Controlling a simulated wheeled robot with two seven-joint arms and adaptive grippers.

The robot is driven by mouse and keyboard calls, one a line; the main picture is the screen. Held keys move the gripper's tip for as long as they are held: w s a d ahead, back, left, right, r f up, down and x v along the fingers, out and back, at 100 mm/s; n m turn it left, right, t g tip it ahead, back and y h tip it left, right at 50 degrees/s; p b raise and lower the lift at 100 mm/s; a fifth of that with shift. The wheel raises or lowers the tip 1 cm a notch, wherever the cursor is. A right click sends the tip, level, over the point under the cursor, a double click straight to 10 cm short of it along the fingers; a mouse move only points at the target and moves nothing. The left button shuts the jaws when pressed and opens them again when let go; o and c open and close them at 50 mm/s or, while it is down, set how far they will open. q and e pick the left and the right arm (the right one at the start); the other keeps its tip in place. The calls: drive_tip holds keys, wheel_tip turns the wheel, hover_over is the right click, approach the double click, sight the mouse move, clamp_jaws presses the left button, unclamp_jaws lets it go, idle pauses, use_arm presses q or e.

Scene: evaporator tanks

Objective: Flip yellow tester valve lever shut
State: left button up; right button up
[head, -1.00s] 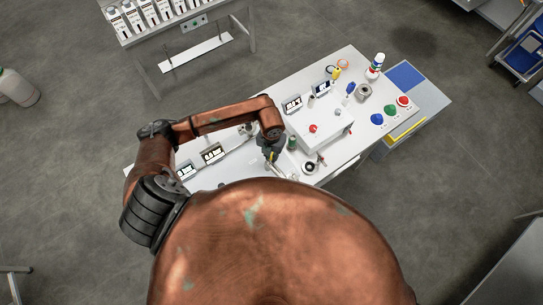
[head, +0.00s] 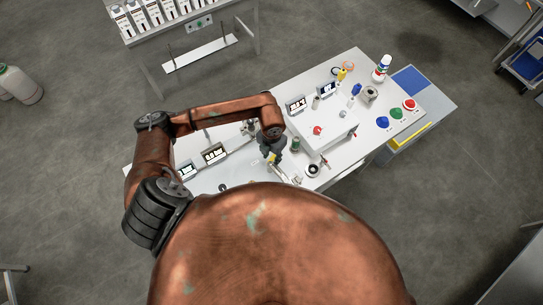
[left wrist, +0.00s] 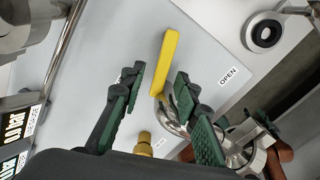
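The yellow tester valve lever (left wrist: 166,62) is a flat bar in the left wrist view. It stands nearly along the picture's up-down line, leaning slightly right, above a metal valve body. An OPEN label (left wrist: 229,75) lies to its right. My left gripper (left wrist: 158,88) is open, with its green-padded fingers on either side of the lever's lower end and no clear contact. In the head view my left gripper (head: 272,147) points down over the bench, with a bit of yellow at its tip. My right gripper is not in view.
In the left wrist view a brass fitting (left wrist: 144,143) sits below the fingers, and metal pipework is close by at right.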

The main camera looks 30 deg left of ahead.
sight(272, 159)
use_arm(q)
wheel_tip(272, 159, up, 12)
idle(0.6)
